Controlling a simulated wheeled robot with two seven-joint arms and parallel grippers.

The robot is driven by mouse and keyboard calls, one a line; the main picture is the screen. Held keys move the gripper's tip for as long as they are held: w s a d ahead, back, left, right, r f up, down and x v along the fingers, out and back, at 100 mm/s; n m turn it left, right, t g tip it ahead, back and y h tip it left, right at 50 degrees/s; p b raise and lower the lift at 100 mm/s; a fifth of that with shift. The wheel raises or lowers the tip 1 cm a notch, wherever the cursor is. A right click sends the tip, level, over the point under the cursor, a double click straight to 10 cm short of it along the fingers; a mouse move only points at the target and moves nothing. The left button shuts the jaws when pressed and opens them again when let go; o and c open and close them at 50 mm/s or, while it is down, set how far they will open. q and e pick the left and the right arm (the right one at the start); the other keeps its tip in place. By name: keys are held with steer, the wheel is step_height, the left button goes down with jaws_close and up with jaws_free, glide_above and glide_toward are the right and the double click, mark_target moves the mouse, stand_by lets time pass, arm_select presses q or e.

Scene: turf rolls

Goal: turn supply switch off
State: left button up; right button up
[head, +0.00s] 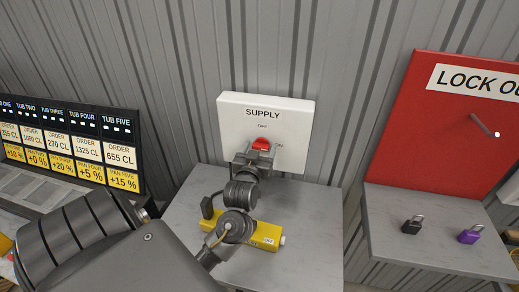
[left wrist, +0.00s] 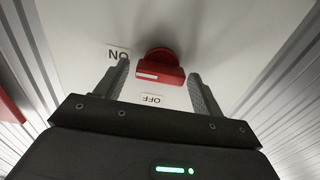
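The white supply panel (head: 230,125) stands against the corrugated wall, with an OFF label above its red switch (head: 262,143) and an ON label to the right. My left gripper (head: 260,154) is in front of the switch and covers its lower part. In the left wrist view the red switch (left wrist: 160,68) shows between the two spread fingers of the left gripper (left wrist: 158,82), with gaps on both sides. Its handle lies crosswise there, with the white mark toward the ON side. The OFF label (left wrist: 151,99) is also between the fingers. My right gripper is not in view.
A grey table (head: 310,225) below the panel holds a yellow item (head: 266,236), partly hidden by my arm. At right, a red lockout board (head: 420,130) stands over a shelf with a black padlock (head: 412,224) and a purple padlock (head: 470,234). An order board (head: 65,150) is at left.

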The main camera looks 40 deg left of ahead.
arm_select(q)
steer(key=c, duration=0.8)
steer(key=shift+n, duration=1.5)
steer(key=n+b, duration=0.1)
steer(key=n, duration=0.2)
steer(key=shift+a+n, duration=0.1)
steer(key=shift+n, duration=0.2)
steer(key=n+b, duration=0.1)
steer(key=n, duration=0.4)
steer(key=shift+s+f+b, duration=0.1)
steer(key=shift+f+b, duration=0.05)
steer(key=shift+b, duration=0.25)
steer(key=n+b, duration=0.2)
steer(key=n, duration=0.3)
steer(key=shift+a+n, duration=0.1)
steer(key=shift+n, duration=0.3)
steer(key=shift+n+b, duration=0.3)
steer(key=shift+n, duration=0.1)
